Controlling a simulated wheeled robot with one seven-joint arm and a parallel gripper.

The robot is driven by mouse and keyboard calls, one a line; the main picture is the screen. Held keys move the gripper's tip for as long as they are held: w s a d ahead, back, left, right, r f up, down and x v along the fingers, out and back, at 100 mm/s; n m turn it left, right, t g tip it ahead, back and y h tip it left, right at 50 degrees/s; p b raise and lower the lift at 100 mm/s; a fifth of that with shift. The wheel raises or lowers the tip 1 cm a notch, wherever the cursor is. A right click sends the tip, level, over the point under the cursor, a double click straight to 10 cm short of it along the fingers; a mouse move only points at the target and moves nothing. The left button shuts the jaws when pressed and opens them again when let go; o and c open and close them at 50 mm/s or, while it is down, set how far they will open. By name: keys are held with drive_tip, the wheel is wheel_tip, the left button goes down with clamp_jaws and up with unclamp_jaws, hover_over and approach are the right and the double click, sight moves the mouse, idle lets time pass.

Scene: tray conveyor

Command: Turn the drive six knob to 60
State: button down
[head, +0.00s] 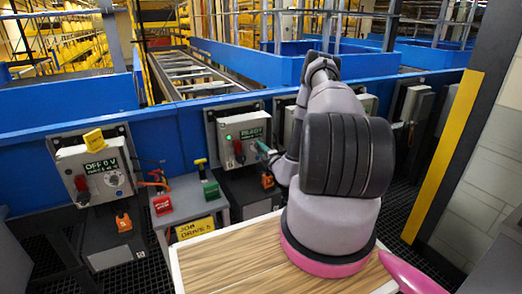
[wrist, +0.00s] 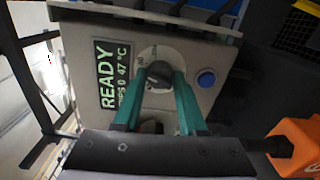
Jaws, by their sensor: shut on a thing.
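A grey control box (head: 243,137) with a green-lettered READY display stands beyond the table. In the wrist view its face (wrist: 205,58) carries a display (wrist: 112,75) reading READY and 47 °C, and a dark round knob (wrist: 158,74) on a pale dial. My gripper (wrist: 159,80) has its teal fingers on either side of the knob and is shut on it. The fingers and knob hide part of the dial, so I cannot read its setting. In the head view my gripper (head: 264,148) reaches the box's right side, and my arm hides part of the boxes behind.
A second box (head: 95,170) at left shows OFF and has a yellow tag. A small stand (head: 190,198) holds red and green blocks, with a yellow sign (head: 195,228) reading JOB DRIVE. A blue button (wrist: 206,79) is right of the knob; an orange part (wrist: 297,147) sits lower right.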

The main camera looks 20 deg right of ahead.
drive_tip(key=shift+n, duration=3.9)
drive_tip(key=shift+s, duration=0.1)
drive_tip(key=c, duration=0.5)
unclamp_jaws()
drive_tip(key=s, duration=1)
drive_tip(key=shift+s+d, duration=0.2)
drive_tip(key=shift+s, duration=0.2)
